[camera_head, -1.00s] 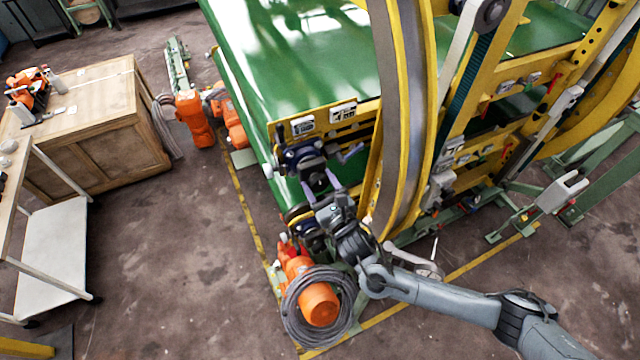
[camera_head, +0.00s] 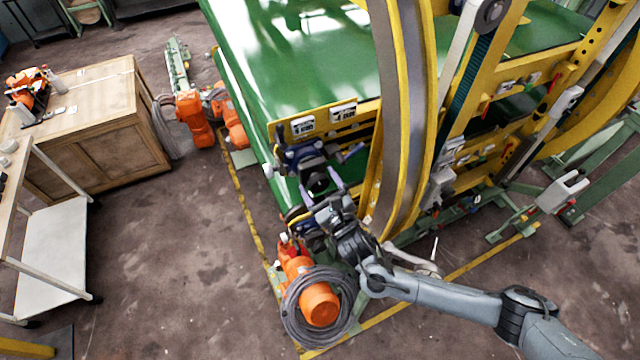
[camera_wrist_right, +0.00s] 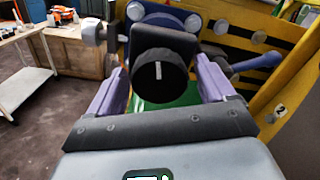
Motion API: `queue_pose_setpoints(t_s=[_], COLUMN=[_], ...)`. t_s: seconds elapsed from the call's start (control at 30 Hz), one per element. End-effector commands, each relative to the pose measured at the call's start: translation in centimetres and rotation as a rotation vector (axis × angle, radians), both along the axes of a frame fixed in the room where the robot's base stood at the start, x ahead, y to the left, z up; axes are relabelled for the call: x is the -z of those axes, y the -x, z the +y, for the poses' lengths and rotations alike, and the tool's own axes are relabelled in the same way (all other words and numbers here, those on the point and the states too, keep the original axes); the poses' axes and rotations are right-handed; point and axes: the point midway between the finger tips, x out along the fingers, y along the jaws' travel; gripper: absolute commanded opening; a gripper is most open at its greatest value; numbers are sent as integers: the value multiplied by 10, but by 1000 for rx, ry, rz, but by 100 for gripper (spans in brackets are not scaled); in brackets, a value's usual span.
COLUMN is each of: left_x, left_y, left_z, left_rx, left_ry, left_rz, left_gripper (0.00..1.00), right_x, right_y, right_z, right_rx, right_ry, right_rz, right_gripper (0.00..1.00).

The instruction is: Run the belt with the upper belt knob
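In the right wrist view a round black knob (camera_wrist_right: 160,84) with a white mark on its face sits between the two purple fingers of my right gripper (camera_wrist_right: 163,76). Gaps show on both sides, so the gripper is open around the knob and not closed on it. In the head view the right gripper (camera_head: 321,190) is at the yellow frame's near left corner, in front of the dark knob (camera_head: 318,181). The green belt (camera_head: 290,60) stretches away behind it. My left gripper is not in view.
Just beyond the knob are a blue bracket (camera_wrist_right: 160,14) and a yellow panel (camera_wrist_right: 262,60). A tall curved yellow and grey ring (camera_head: 405,110) stands close to the right. An orange motor with coiled cable (camera_head: 290,325) lies below. Open floor (camera_head: 190,260) is at the left.

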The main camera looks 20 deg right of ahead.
Motion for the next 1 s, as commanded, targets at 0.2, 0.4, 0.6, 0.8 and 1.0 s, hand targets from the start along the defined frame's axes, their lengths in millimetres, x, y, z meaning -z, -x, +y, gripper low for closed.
queue_pose_setpoints(t_s=[0.2,0.4,0.6,0.8,1.0], left_x=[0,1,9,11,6], left_y=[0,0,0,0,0], left_z=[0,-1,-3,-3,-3], left_rx=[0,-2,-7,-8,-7], left_ry=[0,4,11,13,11], left_rz=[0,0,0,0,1], left_gripper=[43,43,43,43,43], right_x=[-1,0,2,-3,-3], right_y=[0,4,26,61,85], right_z=[1,0,-1,-3,-5], right_rx=[-1,-1,-3,-5,-4], right_ry=[-2,-3,-3,1,0], right_rz=[-2,-3,-1,-4,-2], right_gripper=[87,87,87,87,87])
